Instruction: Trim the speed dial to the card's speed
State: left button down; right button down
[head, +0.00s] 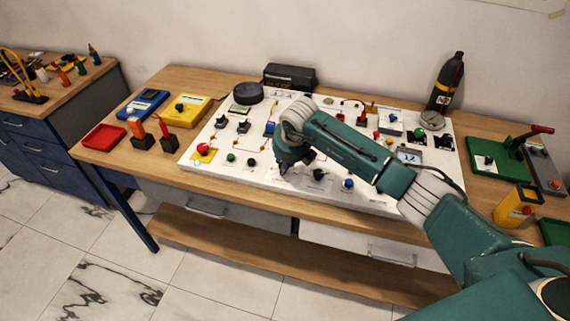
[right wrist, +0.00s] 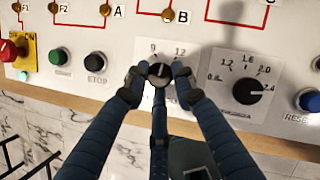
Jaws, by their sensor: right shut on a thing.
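My right gripper (head: 283,167) reaches down to the front of the white panel (head: 225,172). In the right wrist view its fingers sit on both sides of a small black dial (right wrist: 159,73), shut on it. The marks 9 and 12 show above this dial; the rest of its scale is hidden by the fingers. To its right is a larger black dial (right wrist: 246,90) with marks from 0.8 to 2.4, also visible in the head view (head: 319,174). Which one is the speed dial I cannot tell. I cannot make out the card. My left gripper is not in view.
A red emergency button (right wrist: 12,50), a green button (right wrist: 62,58), a black STOP button (right wrist: 95,60) and a blue RESET button (right wrist: 310,99) flank the dials. A small grey display (head: 408,157) sits at the panel's right. A black bottle (head: 446,84) stands behind.

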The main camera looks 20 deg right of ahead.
jog(key=shift+w+r, duration=0.2)
jog(key=c, duration=1.6)
grip_release()
jog(key=shift+o, duration=1)
jog(key=shift+f, duration=0.1)
jog(key=shift+s, duration=0.1)
jog(key=v, duration=1.2)
